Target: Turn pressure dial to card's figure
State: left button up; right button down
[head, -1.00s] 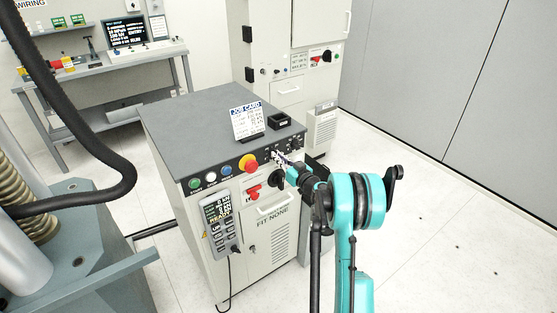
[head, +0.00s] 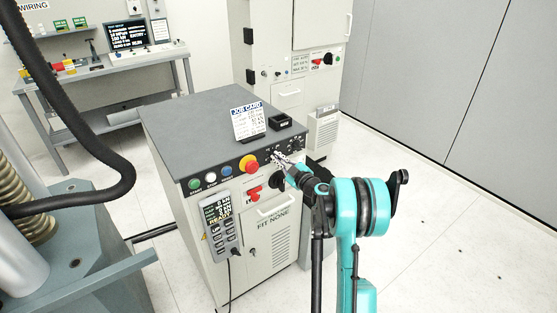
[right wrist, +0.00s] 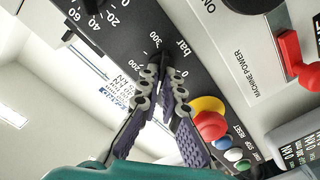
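My right gripper (head: 277,156) is at the top right of the grey cabinet's front panel. In the right wrist view its two purple-padded fingers (right wrist: 165,76) converge closely on the pressure dial, marked "bar" with figures such as 0, 200 and 300 on its scale (right wrist: 157,50). The fingertips hide most of the dial's knob, and they appear shut on it. The white job card (head: 247,122) stands upright on the cabinet top; its small lines are too fine to read in the head view. My left gripper is not in view.
A red and yellow emergency button (head: 249,164) sits left of the gripper, with green, white and blue buttons beyond. A pendant (head: 220,222) hangs on the front. Below are a red switch (head: 252,194) and a handle. A small black box (head: 279,122) is on the cabinet top.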

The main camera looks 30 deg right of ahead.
jog(key=shift+n, duration=0.3)
jog(key=c, duration=1.7)
grip_release()
jog(key=s, duration=0.8)
jog(key=s+d, duration=0.1)
jog(key=s, duration=0.3)
jog(key=shift+a, duration=0.1)
